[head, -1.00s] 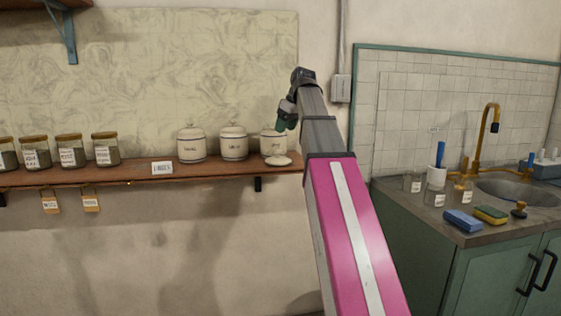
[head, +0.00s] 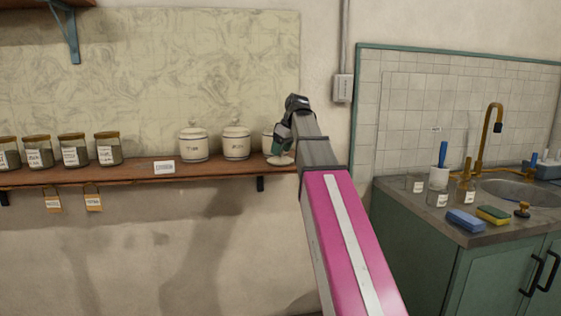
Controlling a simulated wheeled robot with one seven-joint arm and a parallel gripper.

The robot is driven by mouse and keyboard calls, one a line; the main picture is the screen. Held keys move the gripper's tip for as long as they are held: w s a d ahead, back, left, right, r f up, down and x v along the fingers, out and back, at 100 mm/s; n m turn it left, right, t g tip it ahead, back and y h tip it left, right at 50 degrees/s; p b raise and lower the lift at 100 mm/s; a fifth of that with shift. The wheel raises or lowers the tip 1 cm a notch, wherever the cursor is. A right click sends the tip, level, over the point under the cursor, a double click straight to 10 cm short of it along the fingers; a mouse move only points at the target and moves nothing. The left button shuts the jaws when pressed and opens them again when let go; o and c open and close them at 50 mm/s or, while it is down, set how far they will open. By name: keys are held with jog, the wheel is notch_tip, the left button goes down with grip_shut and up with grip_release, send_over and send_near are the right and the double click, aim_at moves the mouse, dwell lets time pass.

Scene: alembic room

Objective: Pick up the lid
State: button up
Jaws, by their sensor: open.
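A white round lid (head: 280,160) lies on the wooden shelf (head: 220,170) near its right end, in front of the rightmost white canister (head: 267,142). My gripper (head: 281,151) is open and points down just above the lid. The picture is too small to tell whether the fingertips touch the lid. My gripper and wrist hide most of the rightmost canister.
Two more white canisters with knobbed lids (head: 193,145) (head: 236,143) stand left of it. A small label card (head: 164,167) and several labelled jars (head: 108,149) are further left. A sink counter (head: 480,232) with beakers and sponges stands right.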

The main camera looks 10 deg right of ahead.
jog(key=shift+w+a+f, duration=0.1)
jog(key=shift+w+f, duration=0.05)
jog(key=shift+f, duration=0.3)
jog(key=c, duration=1)
jog(key=shift+c, duration=0.2)
jog(key=shift+r, duration=0.5)
notch_tip(320, 180, up, 3)
jog(key=shift+r, duration=0.2)
jog(key=s+a+r, duration=0.6)
jog(key=s, duration=0.3)
jog(key=shift+w+d+r+m+t+h, duration=0.15)
jog(key=shift+w+d+r+m, duration=0.55)
jog(key=shift+w, duration=2.6)
jog(key=shift+w+d+f+m+t+h, duration=0.2)
jog(key=shift+w+d, duration=1.1)
jog(key=shift+w, duration=2.05)
jog(key=shift+w+d+r+m+g+h, duration=0.15)
jog(key=shift+w+d+r+m, duration=0.45)
jog(key=shift+w, duration=2.7)
